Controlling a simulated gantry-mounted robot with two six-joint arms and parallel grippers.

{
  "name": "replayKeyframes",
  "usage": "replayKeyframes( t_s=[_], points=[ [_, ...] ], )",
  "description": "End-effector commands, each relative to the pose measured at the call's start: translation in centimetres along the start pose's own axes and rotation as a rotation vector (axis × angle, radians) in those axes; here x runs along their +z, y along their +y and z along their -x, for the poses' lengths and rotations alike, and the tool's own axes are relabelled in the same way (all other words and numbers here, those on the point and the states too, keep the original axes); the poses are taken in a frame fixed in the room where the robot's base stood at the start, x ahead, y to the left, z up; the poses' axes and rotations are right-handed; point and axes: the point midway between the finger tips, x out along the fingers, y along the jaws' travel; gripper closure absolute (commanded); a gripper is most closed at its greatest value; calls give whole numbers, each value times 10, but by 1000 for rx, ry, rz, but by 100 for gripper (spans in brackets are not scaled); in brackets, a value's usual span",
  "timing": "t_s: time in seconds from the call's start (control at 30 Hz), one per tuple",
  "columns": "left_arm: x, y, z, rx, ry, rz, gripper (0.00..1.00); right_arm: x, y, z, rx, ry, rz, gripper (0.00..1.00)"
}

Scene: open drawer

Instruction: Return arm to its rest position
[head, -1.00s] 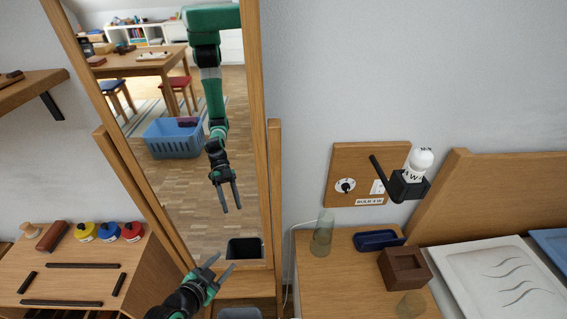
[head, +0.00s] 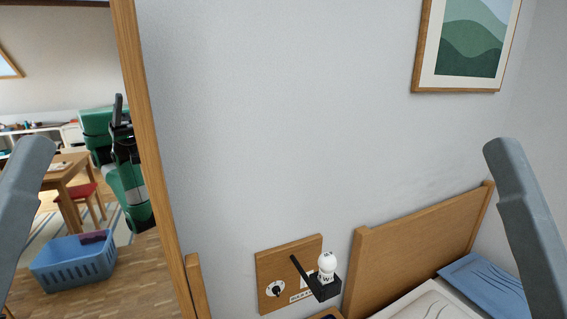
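A grey finger of what looks like my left gripper (head: 30,165) rises at the left edge of the head view, close to the camera. A similar grey finger of what looks like my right gripper (head: 505,165) rises at the right edge. Both point upward and lean inward, in front of the wall and mirror. Only one finger shape shows on each side, and the wrists are out of frame. No held object shows at either finger. A tall wood-framed mirror (head: 146,130) at the left reflects my green arm, with dark gripper parts pointing up.
A wooden headboard (head: 410,245) and blue pillow (head: 490,284) are at lower right. A framed picture (head: 470,45) hangs above. The wall between is clear.

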Motion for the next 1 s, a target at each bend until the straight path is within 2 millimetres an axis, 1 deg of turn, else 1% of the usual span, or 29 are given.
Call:
replayKeyframes(
  t_s=[0.03,0.17,0.2,0.27,0.3,0.5,0.6,0.7,0.77,1.0],
  points=[
    [-31,0,-35,0,-1,-1,49,-33,0,-35,0,3,0,0],
    [-70,0,-78,0,-3,-2,49,-72,0,-78,0,1,0,0],
    [-83,0,-93,0,-3,-2,49,-86,0,-92,0,1,0,0],
    [-104,0,-116,0,-4,-3,49,-106,0,-115,0,1,0,0],
    [-117,0,-131,0,-4,-3,49,-120,0,-130,0,1,0,0],
    [-184,0,-204,0,-5,-3,49,-188,1,-203,0,1,0,0],
    [-210,0,-232,0,-6,-3,49,-214,1,-231,0,1,0,0],
    [-225,0,-249,0,-6,-4,49,-229,1,-248,0,1,0,0],
    [-229,0,-254,0,-6,-4,49,-234,1,-253,0,1,0,0],
    [-228,0,-253,0,-6,-4,49,-232,1,-251,0,0,0,0]
  ],
)
